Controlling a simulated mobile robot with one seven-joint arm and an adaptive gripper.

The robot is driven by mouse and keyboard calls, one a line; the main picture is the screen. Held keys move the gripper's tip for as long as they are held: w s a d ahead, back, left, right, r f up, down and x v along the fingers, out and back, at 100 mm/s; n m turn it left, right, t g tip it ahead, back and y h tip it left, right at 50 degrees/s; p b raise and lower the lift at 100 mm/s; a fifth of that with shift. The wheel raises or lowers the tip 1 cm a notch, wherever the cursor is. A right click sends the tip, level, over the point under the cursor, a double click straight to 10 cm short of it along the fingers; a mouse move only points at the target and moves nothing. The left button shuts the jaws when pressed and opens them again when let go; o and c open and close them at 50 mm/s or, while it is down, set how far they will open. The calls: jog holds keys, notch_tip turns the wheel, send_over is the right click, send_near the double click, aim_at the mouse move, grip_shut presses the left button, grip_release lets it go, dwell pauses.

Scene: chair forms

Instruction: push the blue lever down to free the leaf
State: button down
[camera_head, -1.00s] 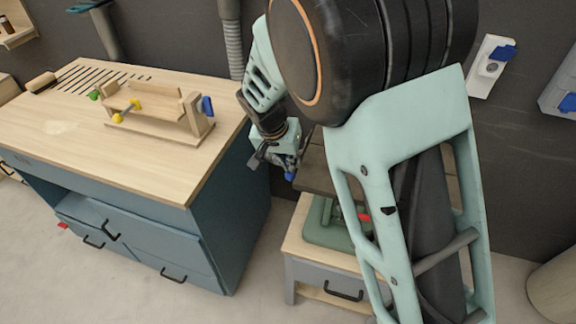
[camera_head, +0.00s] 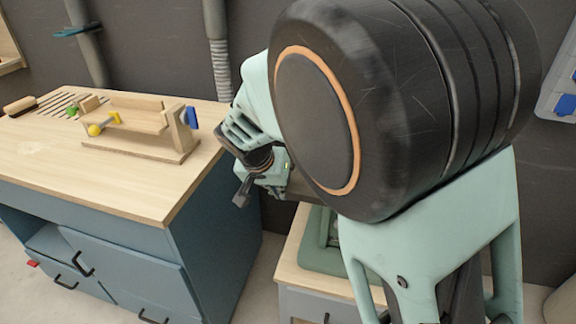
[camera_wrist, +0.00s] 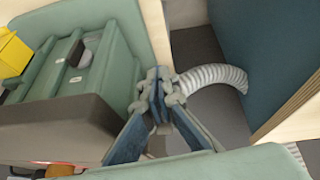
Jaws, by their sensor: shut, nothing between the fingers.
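My gripper (camera_head: 241,194) is shut and empty, pointing down in the gap between the workbench and the small cabinet. In the wrist view its fingers (camera_wrist: 157,100) meet beside the green machine. A dark flat board (camera_wrist: 60,130), possibly the leaf, lies along the machine's near side. No blue lever is clearly visible at the machine; my arm hides much of it in the head view. A blue piece (camera_head: 192,117) stands on the end of the wooden fixture on the workbench; I cannot tell whether it is a lever.
The workbench (camera_head: 100,185) stands at the left, with the wooden fixture (camera_head: 140,143) on top. The small cabinet (camera_head: 300,302) bears the green machine (camera_wrist: 105,50). A ribbed grey hose (camera_wrist: 215,75) runs beside the workbench. A yellow block (camera_wrist: 12,52) shows at upper left.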

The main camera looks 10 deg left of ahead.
jog(key=shift+b+x, duration=0.95)
jog(key=shift+s+f, duration=0.1)
